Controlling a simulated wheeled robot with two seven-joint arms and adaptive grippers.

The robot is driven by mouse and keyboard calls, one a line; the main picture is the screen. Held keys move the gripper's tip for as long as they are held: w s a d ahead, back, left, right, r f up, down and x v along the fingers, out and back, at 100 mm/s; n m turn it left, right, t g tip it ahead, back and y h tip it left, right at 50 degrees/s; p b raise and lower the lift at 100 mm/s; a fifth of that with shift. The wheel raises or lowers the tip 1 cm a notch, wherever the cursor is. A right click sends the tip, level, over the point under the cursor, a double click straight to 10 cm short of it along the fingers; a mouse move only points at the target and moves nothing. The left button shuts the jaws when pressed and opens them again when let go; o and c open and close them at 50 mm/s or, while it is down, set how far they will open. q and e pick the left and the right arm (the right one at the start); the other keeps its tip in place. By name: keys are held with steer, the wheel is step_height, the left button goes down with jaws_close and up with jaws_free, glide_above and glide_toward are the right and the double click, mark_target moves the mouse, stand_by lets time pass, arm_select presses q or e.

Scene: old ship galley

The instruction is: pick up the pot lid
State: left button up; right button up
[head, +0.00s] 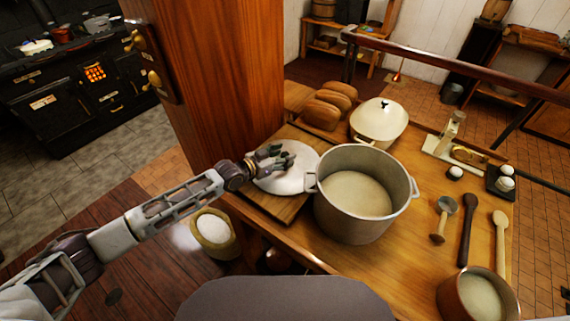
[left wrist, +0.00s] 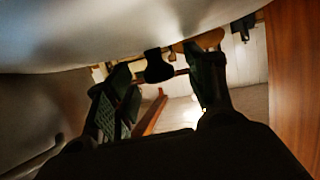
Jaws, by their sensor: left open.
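The pot lid (head: 298,180), a pale round disc, lies on a wooden board (head: 262,203) just left of the large grey pot (head: 347,228). My left gripper (head: 275,158) is open over the lid and partly hides it, including its knob, in the head view. In the left wrist view the lid (left wrist: 100,28) fills the top, apparently upside down. Its dark knob (left wrist: 157,66) shows between the open fingers of my left gripper (left wrist: 162,88); I cannot tell whether they touch it. My right gripper is in neither view.
The pot, with pale contents, stands close to the lid's right. A thick wooden post (head: 215,80) rises behind the board. Bread loaves (head: 328,107) and a cream lidded dish (head: 379,122) are behind. Utensils (head: 467,225) and a copper pot (head: 452,292) are at right.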

mark_target(282, 156)
arm_select(q)
jaws_close()
stand_by(0.5)
steer(key=shift+r, duration=0.2)
steer(key=shift+s+a+r, duration=0.1)
step_height(282, 156, up, 6)
steer(key=shift+r+b, duration=0.1)
steer(key=shift+b, duration=0.65)
steer(key=s+a+b, duration=0.2)
steer(key=s+a, duration=0.9)
steer(key=s, duration=0.4)
steer(key=shift+s+a+r+b, duration=0.15)
steer(key=shift+s+a+b, duration=0.15)
steer(key=shift+a, duration=0.1)
